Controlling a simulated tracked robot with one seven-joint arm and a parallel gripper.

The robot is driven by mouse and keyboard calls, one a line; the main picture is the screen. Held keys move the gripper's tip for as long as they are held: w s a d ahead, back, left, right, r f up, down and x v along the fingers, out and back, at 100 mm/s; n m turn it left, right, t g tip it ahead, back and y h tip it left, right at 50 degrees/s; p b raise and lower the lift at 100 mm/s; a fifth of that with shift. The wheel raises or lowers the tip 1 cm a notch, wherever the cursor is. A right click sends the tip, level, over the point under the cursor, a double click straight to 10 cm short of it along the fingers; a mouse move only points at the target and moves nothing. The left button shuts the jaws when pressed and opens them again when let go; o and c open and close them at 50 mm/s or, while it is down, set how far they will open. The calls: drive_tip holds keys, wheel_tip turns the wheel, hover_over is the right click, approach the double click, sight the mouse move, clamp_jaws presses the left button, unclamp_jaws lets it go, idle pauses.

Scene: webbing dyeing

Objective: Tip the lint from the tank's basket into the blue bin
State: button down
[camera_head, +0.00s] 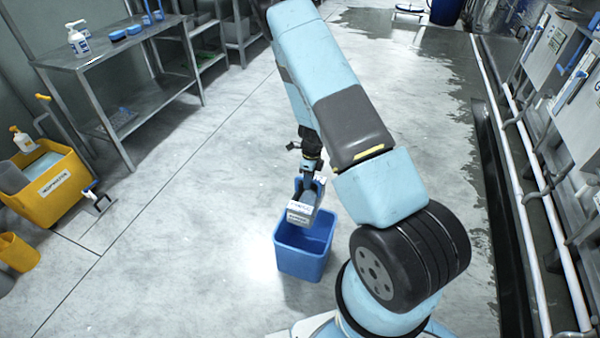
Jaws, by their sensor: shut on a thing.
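The blue bin (300,262) stands on the floor near the middle of the picture, its top open. A small grey box-like thing with a white label (299,216), apparently the basket, is over the far left part of the bin's mouth. My gripper (310,184) is shut on this basket from above. The arm reaches down to it from the right. Whether the basket is level or tilted, and whether it touches the bin's rim, I cannot tell. No lint can be made out in the basket or bin.
A yellow mop bucket (52,195) stands at the left, below a metal table (120,55) with bottles and blue pads. White pipes (520,190) and wall cabinets (565,50) line the right side, beside a dark floor channel. The floor around the bin is clear.

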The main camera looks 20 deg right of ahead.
drive_tip(key=shift+w+d, duration=0.1)
drive_tip(key=shift+w, duration=0.3)
drive_tip(key=shift+a, duration=0.25)
